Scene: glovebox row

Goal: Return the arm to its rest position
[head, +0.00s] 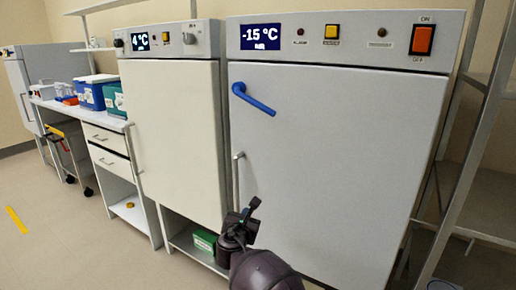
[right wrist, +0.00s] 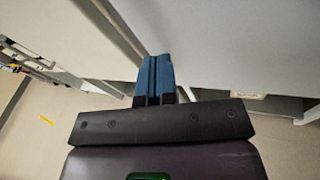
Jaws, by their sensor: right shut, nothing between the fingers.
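My right gripper (head: 252,207) shows low in the middle of the head view, in front of the -15 °C freezer door (head: 330,170) and below its metal handle. Its fingers are together with nothing between them, also in the right wrist view (right wrist: 154,80). The arm behind it comes up from the bottom edge. I cannot tell whether the fingertips touch the door. My left gripper is not in view.
The freezer's blue lever (head: 255,101) and metal handle (head: 237,180) stick out near the gripper. A 4 °C unit (head: 172,135) stands to the left, then a bench with blue (head: 92,94) and teal boxes. A metal rack (head: 470,150) stands at right.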

